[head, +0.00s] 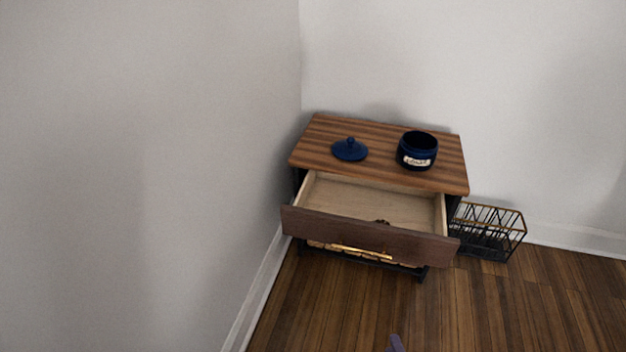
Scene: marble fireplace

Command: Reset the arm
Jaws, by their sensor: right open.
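Only a small grey-purple tip of my right gripper (395,343) shows at the bottom edge of the head view. It is over the wooden floor, in front of the cabinet and apart from it. The rest of my right arm is out of the picture. The gripper is open, and nothing shows held at the visible tip. My left gripper is not in view.
A wooden cabinet (380,142) stands in the corner with its drawer (370,232) pulled out. A dark blue jar (417,150) and blue lid (350,149) rest on top. A small brown thing (381,222) lies in the drawer. A wire basket (490,230) stands right.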

